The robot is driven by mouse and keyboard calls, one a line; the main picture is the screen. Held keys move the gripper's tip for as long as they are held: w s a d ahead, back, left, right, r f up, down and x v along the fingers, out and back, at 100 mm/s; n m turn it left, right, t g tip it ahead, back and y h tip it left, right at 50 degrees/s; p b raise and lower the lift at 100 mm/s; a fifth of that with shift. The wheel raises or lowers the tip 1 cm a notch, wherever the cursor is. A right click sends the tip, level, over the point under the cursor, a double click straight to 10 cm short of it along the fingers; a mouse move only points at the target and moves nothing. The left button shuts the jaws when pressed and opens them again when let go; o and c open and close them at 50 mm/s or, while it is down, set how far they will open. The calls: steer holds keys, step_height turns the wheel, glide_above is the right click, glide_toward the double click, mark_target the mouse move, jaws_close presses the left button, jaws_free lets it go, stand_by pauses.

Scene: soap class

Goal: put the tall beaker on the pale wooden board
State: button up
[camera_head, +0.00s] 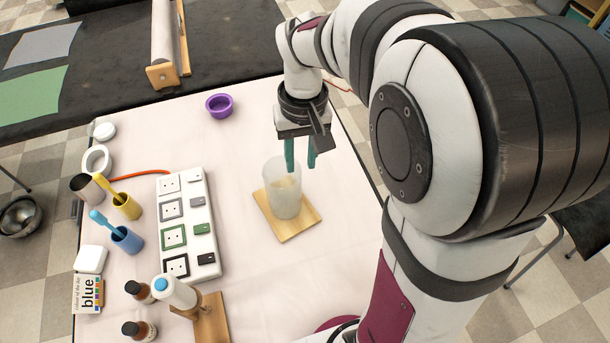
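The tall beaker (284,190) is translucent and stands upright on the pale wooden board (291,231), near the middle of the white table. Its lower part looks faintly yellowish. My gripper (300,164) has two teal fingers that point down at the beaker's upper right rim. The fingers are apart, with a gap between them. The left finger overlaps the rim in the picture; whether it touches the beaker or is inside it, I cannot tell.
A power strip (188,225) lies left of the board. A purple bowl (219,105) sits at the back. A yellow cup (127,206), a blue cup (127,240) and brown bottles (139,331) stand at the left. A white bottle (176,292) is in front. Table around the board is clear.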

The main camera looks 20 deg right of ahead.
steer(key=s+a+m, duration=0.2)
steer(key=s, duration=0.8)
steer(key=s+a+r+m+y, duration=0.1)
steer(key=s+a+m, duration=0.1)
steer(key=s, duration=0.8)
steer(key=shift+a+r+m, duration=0.25)
steer(key=shift+r+m, duration=0.05)
steer(key=shift+m, duration=0.1)
